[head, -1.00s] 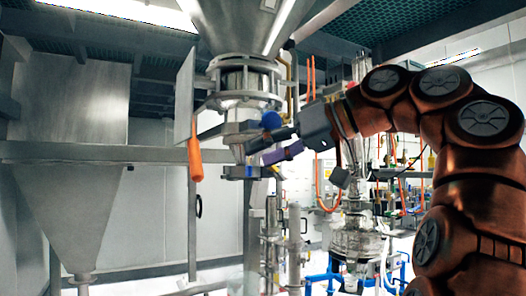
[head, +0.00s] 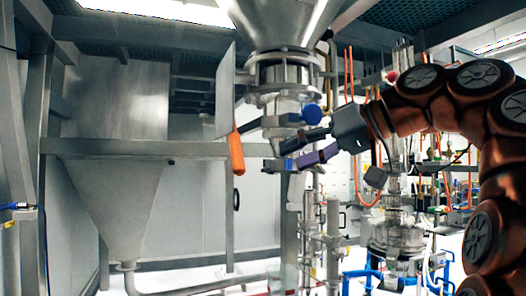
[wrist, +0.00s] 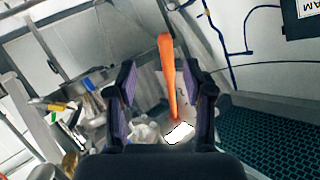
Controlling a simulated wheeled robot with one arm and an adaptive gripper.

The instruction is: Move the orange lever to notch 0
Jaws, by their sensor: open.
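The orange lever (head: 236,155) hangs nearly straight down beside the grey plate under the steel hopper, leaning slightly. It also shows in the wrist view (wrist: 168,75), where it appears as a long orange bar between the two fingers in the picture. My gripper (head: 279,155) is open and empty, to the right of the lever in the head view, with a gap between them. In the wrist view my gripper (wrist: 161,80) has its purple-padded fingers spread to either side of the lever's outline. I cannot make out any notch numbers.
The upright grey plate (head: 225,92) stands just above the lever. A blue round part (head: 312,113) sits on the valve right above my fingers. The hopper (head: 285,22) is overhead. Steel pipes (head: 333,235) and glassware stand below and right.

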